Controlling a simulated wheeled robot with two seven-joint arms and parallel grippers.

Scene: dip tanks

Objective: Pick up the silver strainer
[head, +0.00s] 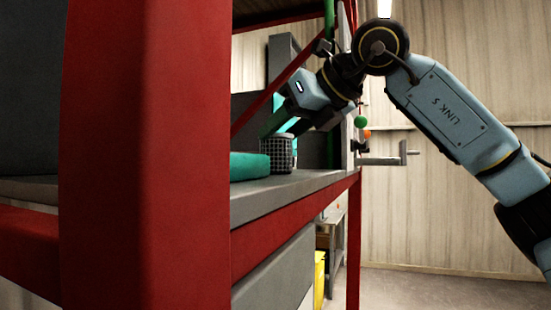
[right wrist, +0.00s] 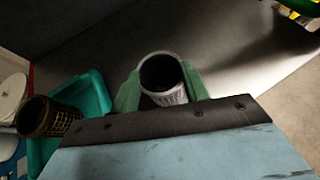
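The silver strainer, a grey mesh cup with a dark open mouth, stands upright on the shelf in the head view (head: 278,155). It also shows in the right wrist view (right wrist: 168,92). My right gripper (right wrist: 162,88) has its green fingers on either side of the strainer, close against its walls. I cannot tell whether they press on it or leave a small gap. My left gripper is not in view.
A green tray (right wrist: 98,90) stands beside the strainer, with a brass-coloured mesh strainer (right wrist: 48,117) at it. A thick red post (head: 145,150) blocks the left of the head view. The grey shelf (head: 290,190) has a red front rail (head: 290,222).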

